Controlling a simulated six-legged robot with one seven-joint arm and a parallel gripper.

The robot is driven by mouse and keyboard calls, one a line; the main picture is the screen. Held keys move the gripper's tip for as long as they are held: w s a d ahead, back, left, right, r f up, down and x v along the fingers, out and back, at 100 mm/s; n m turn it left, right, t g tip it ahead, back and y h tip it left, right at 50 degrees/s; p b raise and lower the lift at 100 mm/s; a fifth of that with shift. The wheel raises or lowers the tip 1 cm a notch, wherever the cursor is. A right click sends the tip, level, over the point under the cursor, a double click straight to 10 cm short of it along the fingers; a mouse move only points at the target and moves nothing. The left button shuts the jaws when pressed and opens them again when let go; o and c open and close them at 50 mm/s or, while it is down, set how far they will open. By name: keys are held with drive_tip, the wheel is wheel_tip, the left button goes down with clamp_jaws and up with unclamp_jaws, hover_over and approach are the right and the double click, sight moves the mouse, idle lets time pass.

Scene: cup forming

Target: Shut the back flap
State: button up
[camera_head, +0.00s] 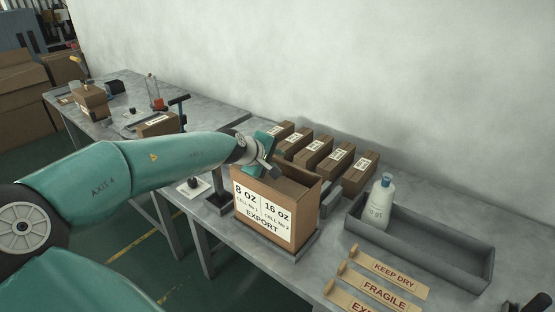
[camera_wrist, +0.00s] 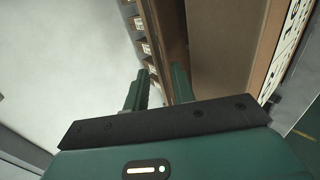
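The brown carton (camera_head: 276,212) stands upright on the bench, its white label reading 8 oz, 16 oz and EXPORT. Its top looks open, and I see down between its walls. My gripper (camera_head: 270,160) is at the carton's upper left back edge and hides part of it. In the wrist view, the fingers of my gripper (camera_wrist: 158,88) are apart, beside the brown cardboard (camera_wrist: 228,45) of the carton. A thin cardboard edge (camera_wrist: 155,30) runs down towards the gap between them. I cannot tell whether this edge is the back flap or whether the fingers touch it.
Several small labelled boxes (camera_head: 313,152) stand in a row behind the carton. A grey tray (camera_head: 440,245) holding a white bottle (camera_head: 380,203) is on the right. Label strips (camera_head: 385,285) lie in front. A second bench (camera_head: 120,90) is at the left.

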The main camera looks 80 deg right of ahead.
drive_tip(key=shift+s+d+f, duration=0.15)
drive_tip(key=shift+d+f, duration=0.2)
drive_tip(key=shift+d, duration=0.05)
clamp_jaws()
drive_tip(key=shift+f, duration=0.15)
drive_tip(key=shift+a+f+g+h, duration=0.2)
drive_tip(key=shift+g+h, duration=0.2)
drive_tip(key=shift+h, duration=0.3)
unclamp_jaws()
